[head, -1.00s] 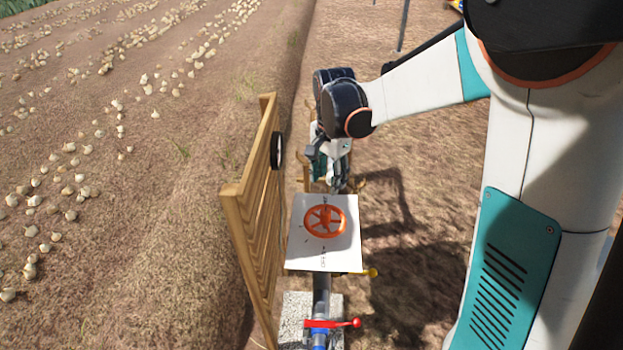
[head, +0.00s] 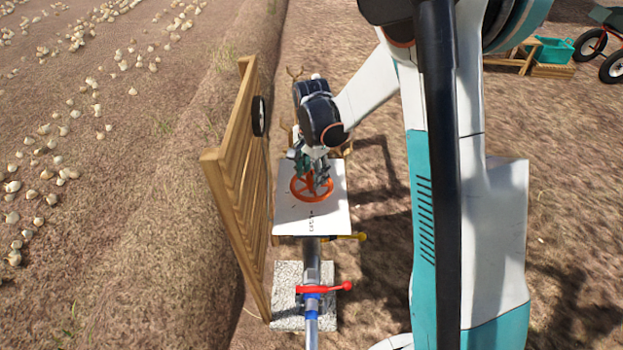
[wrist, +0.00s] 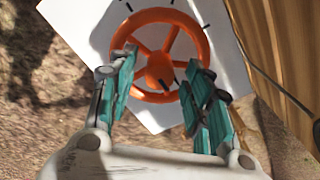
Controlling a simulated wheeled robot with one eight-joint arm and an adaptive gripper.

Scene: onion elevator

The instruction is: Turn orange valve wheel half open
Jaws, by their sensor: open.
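The orange valve wheel (head: 300,192) is a spoked ring over a white plate (head: 330,222) with dark marks and lettering. In the head view my gripper (head: 316,182) is over the wheel and hides part of it. In the wrist view the wheel (wrist: 204,45) shows its hub and spokes, with the white plate (wrist: 80,22) behind it. My gripper (wrist: 160,80) is open there, with one finger on each side of the hub and nothing held between them. I cannot tell whether the fingers touch the wheel.
A wooden slatted fence (head: 238,185) stands close on the left of the plate. A red lever (head: 322,288) and a yellow lever (head: 345,237) sit on the pipe (head: 312,258) nearer me. A teal crate (head: 553,50) lies at the far right. Open soil lies right of the plate.

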